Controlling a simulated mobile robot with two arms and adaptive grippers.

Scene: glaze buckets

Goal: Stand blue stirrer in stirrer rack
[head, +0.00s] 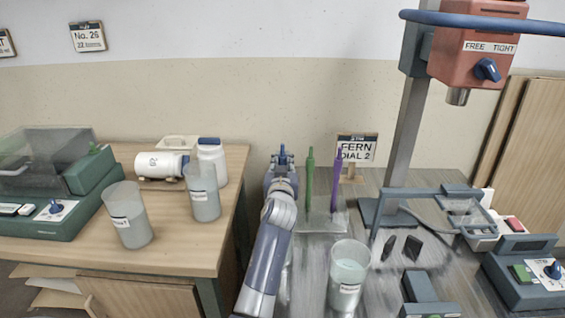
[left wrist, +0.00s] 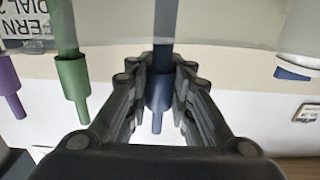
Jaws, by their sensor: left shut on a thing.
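My left gripper (head: 281,168) is shut on the blue stirrer (head: 282,150), near the back of the grey worktop. In the left wrist view, which looks upside down, the blue stirrer (left wrist: 163,25) runs between the fingers (left wrist: 157,88), its narrow end showing past them. A green stirrer (head: 310,175) and a purple stirrer (head: 336,178) stand upright just right of the gripper, in the pale stirrer rack (head: 322,222). My arm hides the rack's left part. Whether the blue stirrer is inside the rack or above it I cannot tell.
A pale glaze bucket (head: 348,275) stands in front of the rack. The wooden table (head: 190,258) at left holds two buckets. A sign (head: 356,148) stands behind the purple stirrer.

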